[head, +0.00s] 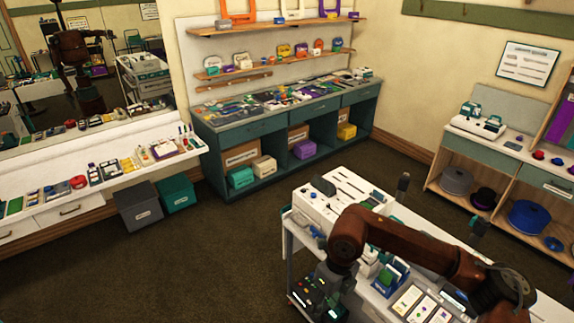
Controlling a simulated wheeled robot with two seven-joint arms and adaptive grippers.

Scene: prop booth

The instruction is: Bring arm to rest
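My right arm, reddish brown, comes in from the lower right, crosses above the white cart (352,208) and bends down at its left end. My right gripper (330,284) is dark and hangs at the cart's near left side. Its fingers blend into dark, colour-dotted items below, so I cannot tell whether they are open or shut, or whether they touch anything. My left arm and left gripper are out of view, apart from what the mirror may show.
The cart carries cards (407,300) and small boxes under my arm. A green workbench (232,138) stands at the back, a white counter (120,160) at left under a mirror (25,75), and a shelf unit (462,150) at right. The dark carpet (200,255) is clear at left.

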